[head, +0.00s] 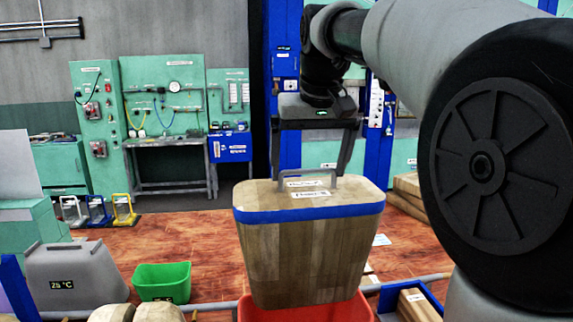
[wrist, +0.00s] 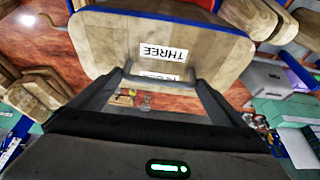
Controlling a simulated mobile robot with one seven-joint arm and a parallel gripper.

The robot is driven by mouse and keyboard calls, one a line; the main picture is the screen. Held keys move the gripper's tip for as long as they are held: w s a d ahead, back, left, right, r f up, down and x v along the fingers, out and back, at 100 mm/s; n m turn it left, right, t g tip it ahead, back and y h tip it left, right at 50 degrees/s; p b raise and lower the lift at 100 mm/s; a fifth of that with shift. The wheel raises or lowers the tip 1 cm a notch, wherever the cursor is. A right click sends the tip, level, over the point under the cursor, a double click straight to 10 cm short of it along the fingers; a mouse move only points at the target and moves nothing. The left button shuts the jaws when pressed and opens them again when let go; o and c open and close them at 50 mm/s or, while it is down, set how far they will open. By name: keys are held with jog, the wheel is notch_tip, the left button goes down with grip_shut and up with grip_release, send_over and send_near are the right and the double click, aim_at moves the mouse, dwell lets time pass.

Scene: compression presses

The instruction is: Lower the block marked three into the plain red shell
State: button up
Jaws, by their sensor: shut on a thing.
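The block marked three (head: 305,245) is a tapered wooden block with a blue band near its top and a grey handle. Its "THREE" label shows upright-side-down in the wrist view (wrist: 163,52). My gripper (head: 308,174) is shut on the handle from above and the block hangs nearly upright. The red shell (head: 345,309) shows at the bottom edge of the head view, directly below the block. The block's lower end overlaps the shell's opening in the picture; I cannot tell how far it is inside. Most of the shell is cut off by the frame.
A green container (head: 162,281) and a grey block marked 25 °C (head: 75,277) stand to the left. A blue tray (head: 388,302) with a wooden piece lies close on the right. A grey pipe (head: 215,307) runs beside the shell. Open floor lies behind.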

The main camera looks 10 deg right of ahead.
aim_at(314, 247)
jog(key=shift+r+p, duration=0.35)
jog(key=shift+p, duration=0.65)
jog(key=shift+f+p, duration=0.45)
jog(key=shift+p, duration=0.45)
jog(key=shift+f, duration=1.25)
notch_tip(314, 247, down, 24)
jog(key=b, duration=1.6)
jog(key=shift+f, duration=0.25)
jog(key=shift+f+b, duration=0.6)
jog(key=o, duration=1.7)
jog(key=shift+o, duration=0.2)
jog(key=shift+s+f, duration=0.2)
jog(key=shift+f, duration=0.1)
jog(key=p+v, duration=0.2)
jog(key=v, duration=1.4)
jog(key=shift+r, duration=0.3)
jog(key=shift+s+r+p, duration=0.3)
jog(key=shift+r, duration=0.3)
